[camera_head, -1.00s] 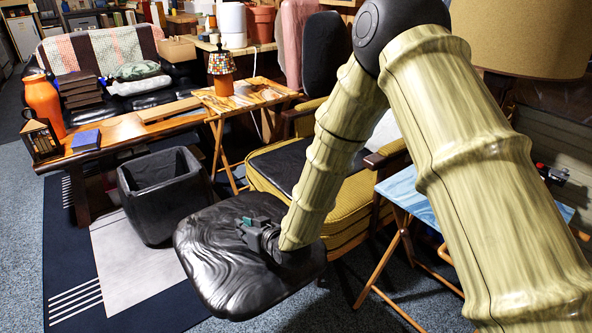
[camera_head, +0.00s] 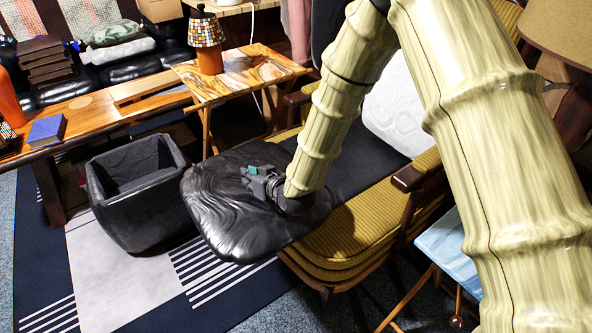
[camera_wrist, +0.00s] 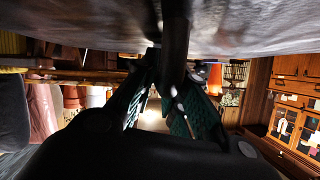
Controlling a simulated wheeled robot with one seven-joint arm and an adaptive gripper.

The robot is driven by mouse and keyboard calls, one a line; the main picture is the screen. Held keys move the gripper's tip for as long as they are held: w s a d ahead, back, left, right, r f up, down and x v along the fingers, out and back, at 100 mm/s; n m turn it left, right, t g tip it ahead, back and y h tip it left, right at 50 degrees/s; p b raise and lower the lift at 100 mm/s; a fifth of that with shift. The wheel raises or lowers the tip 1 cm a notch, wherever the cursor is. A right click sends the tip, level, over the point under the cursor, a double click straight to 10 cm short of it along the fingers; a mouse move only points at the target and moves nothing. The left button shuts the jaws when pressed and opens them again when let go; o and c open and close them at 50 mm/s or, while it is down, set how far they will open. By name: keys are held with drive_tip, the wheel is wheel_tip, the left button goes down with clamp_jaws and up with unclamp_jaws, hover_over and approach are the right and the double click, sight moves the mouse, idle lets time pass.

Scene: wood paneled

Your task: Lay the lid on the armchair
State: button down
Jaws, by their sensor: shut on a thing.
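The lid (camera_head: 225,215) is a black, glossy, wavy slab with rounded corners. My gripper (camera_head: 254,178) is shut on it from above, near its middle, and holds it roughly level in the air. In the wrist view the lid (camera_wrist: 90,25) fills the top, and a dark part of it lies between my gripper's fingers (camera_wrist: 170,95). The armchair (camera_head: 345,228) has a mustard ribbed seat with a dark pad, wooden arms and a white pillow (camera_head: 398,108). The lid overlaps the left front of the seat in the head view; the gap beneath it is hidden.
A black open bin (camera_head: 135,215) stands on the rug left of the armchair. A folding wooden table (camera_head: 235,82) with a mosaic lamp (camera_head: 207,45) is behind. A blue-topped folding table (camera_head: 450,245) stands to the right. A long wooden table (camera_head: 85,122) is at left.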

drive_tip(key=w+d+b, duration=0.1)
drive_tip(key=w+d, duration=0.2)
drive_tip(key=d, duration=0.1)
drive_tip(key=w+d+f+b, duration=0.1)
drive_tip(key=w+d, duration=0.2)
drive_tip(key=d, duration=0.1)
drive_tip(key=w+d+b, duration=0.1)
drive_tip(key=w+d, duration=0.2)
drive_tip(key=d, duration=0.1)
drive_tip(key=shift+w+d+f, duration=0.15)
drive_tip(key=shift+w+d, duration=0.25)
drive_tip(key=f, duration=0.1)
drive_tip(key=f+b, duration=0.1)
drive_tip(key=f, duration=0.1)
drive_tip(key=shift+w+d+f, duration=0.15)
drive_tip(key=shift+d+f, duration=0.05)
drive_tip(key=shift+f, duration=0.05)
drive_tip(key=c, duration=1.5)
unclamp_jaws()
drive_tip(key=shift+f, duration=0.1)
drive_tip(key=shift+o, duration=0.2)
drive_tip(key=shift+s+d+r, duration=0.15)
drive_tip(key=shift+s+r, duration=0.05)
drive_tip(key=p+v, duration=0.2)
drive_tip(key=v, duration=0.9)
drive_tip(key=shift+s+d+r, duration=0.1)
drive_tip(key=shift+s+d, duration=0.05)
drive_tip(key=shift+s, duration=0.05)
